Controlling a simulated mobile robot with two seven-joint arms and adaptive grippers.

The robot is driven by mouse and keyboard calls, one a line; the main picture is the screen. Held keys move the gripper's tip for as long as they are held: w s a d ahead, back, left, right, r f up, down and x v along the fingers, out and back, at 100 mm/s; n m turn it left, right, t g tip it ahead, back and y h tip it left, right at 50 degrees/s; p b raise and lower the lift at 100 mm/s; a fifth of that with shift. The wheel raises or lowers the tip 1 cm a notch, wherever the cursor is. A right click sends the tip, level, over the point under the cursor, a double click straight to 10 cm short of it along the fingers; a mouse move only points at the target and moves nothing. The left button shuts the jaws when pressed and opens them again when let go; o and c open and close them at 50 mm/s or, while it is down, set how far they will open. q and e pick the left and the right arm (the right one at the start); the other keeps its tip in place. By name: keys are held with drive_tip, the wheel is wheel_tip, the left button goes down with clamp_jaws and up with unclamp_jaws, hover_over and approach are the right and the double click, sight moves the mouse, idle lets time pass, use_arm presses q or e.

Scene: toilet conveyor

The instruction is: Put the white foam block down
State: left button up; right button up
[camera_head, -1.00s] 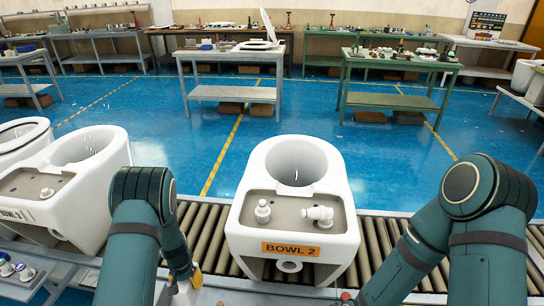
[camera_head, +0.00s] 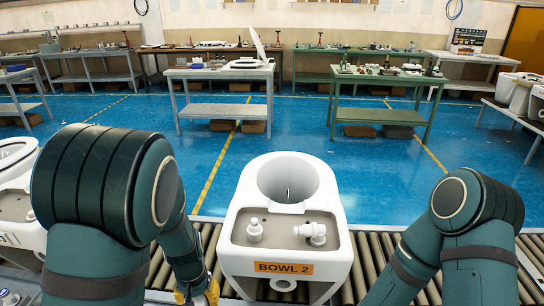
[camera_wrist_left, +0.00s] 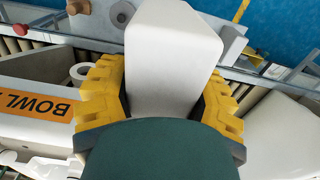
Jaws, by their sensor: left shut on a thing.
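The white foam block (camera_wrist_left: 172,45) fills the space between the two yellow fingers of my left gripper (camera_wrist_left: 162,85) in the left wrist view. The gripper is shut on the block, and the block sticks out beyond the fingers. In the head view my left gripper (camera_head: 198,292) is at the bottom edge, just left of the toilet bowl labelled BOWL 2 (camera_head: 237,240), and is mostly cut off. Whether the block touches anything below cannot be told. My right arm is at the right, with its gripper out of view.
The bowl sits on a roller conveyor (camera_head: 376,268), with bare rollers on both sides. White fittings (camera_head: 312,232) stand on the bowl's back deck. Another white toilet (camera_head: 22,205) is at the left, partly behind my left arm. Tables (camera_head: 222,73) stand across the blue floor.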

idle(0.8)
drive_tip(key=shift+c, duration=1.4)
